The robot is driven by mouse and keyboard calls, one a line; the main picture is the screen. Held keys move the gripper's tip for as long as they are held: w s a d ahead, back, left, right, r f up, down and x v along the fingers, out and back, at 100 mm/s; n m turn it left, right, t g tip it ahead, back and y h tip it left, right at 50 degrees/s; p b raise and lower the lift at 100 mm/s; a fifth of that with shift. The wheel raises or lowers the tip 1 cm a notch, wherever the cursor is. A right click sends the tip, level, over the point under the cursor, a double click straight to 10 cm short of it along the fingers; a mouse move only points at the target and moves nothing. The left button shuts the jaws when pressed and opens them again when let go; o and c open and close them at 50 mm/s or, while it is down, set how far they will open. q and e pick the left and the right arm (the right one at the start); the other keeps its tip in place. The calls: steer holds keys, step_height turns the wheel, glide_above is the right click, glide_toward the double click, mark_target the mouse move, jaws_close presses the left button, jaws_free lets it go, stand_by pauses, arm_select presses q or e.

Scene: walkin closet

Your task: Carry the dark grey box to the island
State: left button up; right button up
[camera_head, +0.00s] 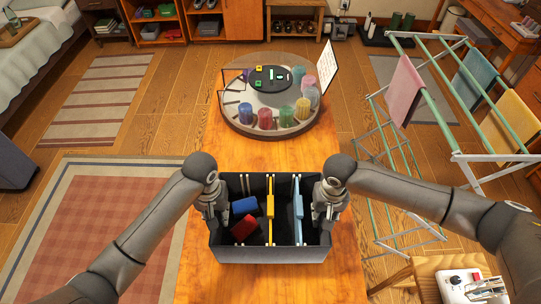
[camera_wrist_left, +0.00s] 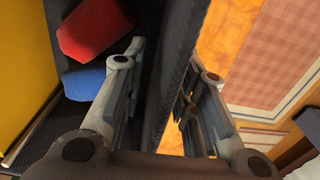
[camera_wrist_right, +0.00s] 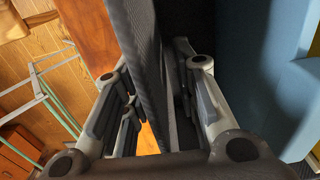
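The dark grey box (camera_head: 270,252) is an open crate with upright dividers, in the lower middle of the head view. It is upright over the orange wooden island top (camera_head: 270,285); I cannot tell whether it touches the top. A blue item (camera_head: 244,205) and a red item (camera_head: 243,229) lie inside it. My left gripper (camera_head: 215,212) is shut on the box's left wall (camera_wrist_left: 168,80), one finger inside and one outside. My right gripper (camera_head: 326,212) is shut on its right wall (camera_wrist_right: 142,60) in the same way. The box's underside is hidden.
A round tray (camera_head: 270,90) with several coloured cylinders and an upright white card (camera_head: 326,68) occupies the far end of the island. The island strip between tray and box is clear. A drying rack (camera_head: 440,100) with cloths stands at right. A stool (camera_head: 435,270) stands front right.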

arm_select(q)
step_height(320, 180, up, 10)
steer(key=shift+f, duration=0.2)
arm_select(e)
steer(key=shift+r, duration=0.1)
step_height(320, 180, up, 12)
steer(key=shift+f, duration=0.1)
arm_select(q)
steer(key=shift+s, duration=0.1)
stand_by(0.5)
